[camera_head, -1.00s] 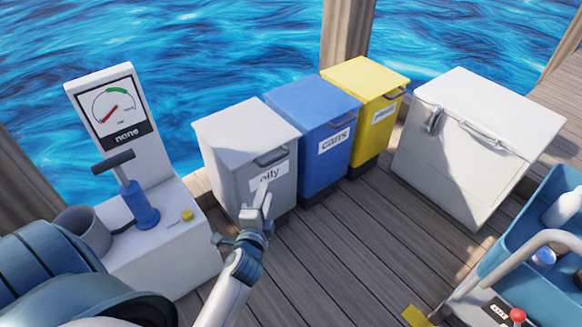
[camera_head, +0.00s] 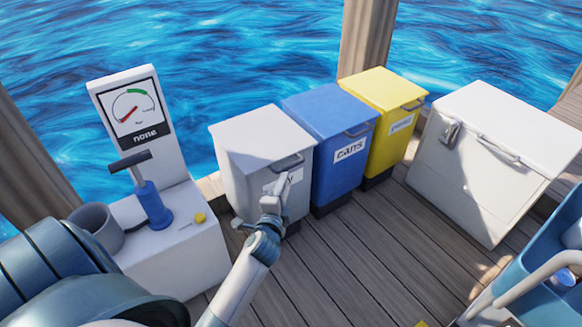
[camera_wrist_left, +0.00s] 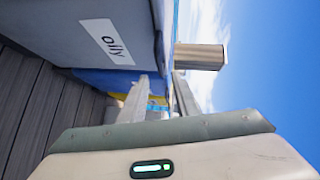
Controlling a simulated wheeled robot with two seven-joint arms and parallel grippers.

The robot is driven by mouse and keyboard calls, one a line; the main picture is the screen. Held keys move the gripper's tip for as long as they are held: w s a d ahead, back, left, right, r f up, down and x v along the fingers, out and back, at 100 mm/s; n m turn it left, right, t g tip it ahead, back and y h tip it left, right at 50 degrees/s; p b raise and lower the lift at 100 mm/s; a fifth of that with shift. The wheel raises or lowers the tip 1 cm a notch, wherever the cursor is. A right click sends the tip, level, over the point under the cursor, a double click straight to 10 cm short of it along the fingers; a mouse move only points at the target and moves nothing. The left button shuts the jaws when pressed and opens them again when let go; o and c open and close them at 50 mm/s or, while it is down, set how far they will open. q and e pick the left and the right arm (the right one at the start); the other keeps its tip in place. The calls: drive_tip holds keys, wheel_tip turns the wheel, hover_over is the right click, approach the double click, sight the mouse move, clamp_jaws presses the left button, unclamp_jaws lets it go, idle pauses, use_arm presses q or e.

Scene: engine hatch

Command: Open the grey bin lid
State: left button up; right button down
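The grey bin (camera_head: 240,185) stands at the left of a row of bins, with its lid (camera_head: 262,137) shut. A handle (camera_head: 288,162) sits on the lid's front edge. My left gripper (camera_head: 283,183) is in front of the bin, just below the handle, and covers part of the white label. In the left wrist view the gripper (camera_wrist_left: 160,98) shows two fingers apart with nothing held between them. The grey bin's side with the "oily" label (camera_wrist_left: 109,40) is at upper left there, and its dark handle (camera_wrist_left: 159,48) lies just beyond the fingers. My right gripper is out of view.
A blue bin (camera_head: 330,165) and a yellow bin (camera_head: 393,140) stand close on the right. A white chest (camera_head: 470,185) is farther right. A white pump stand (camera_head: 180,255) with a gauge is at left. A blue cart (camera_head: 545,255) is at lower right. Open deck lies between.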

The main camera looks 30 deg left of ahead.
sight(290, 168)
use_arm(q)
drive_tip(key=b+x, duration=0.1)
drive_tip(key=x, duration=0.7)
drive_tip(key=shift+w+a+f, duration=0.1)
drive_tip(key=shift+w+f, duration=0.05)
drive_tip(key=shift+w, duration=0.25)
drive_tip(key=shift+x, duration=0.85)
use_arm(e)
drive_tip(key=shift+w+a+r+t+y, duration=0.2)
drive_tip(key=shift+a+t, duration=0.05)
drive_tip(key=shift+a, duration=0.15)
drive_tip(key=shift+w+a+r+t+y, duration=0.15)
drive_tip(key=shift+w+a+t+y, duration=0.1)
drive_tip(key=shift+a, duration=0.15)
use_arm(q)
drive_tip(key=shift+c, duration=0.2)
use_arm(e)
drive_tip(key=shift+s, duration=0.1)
use_arm(q)
clamp_jaws()
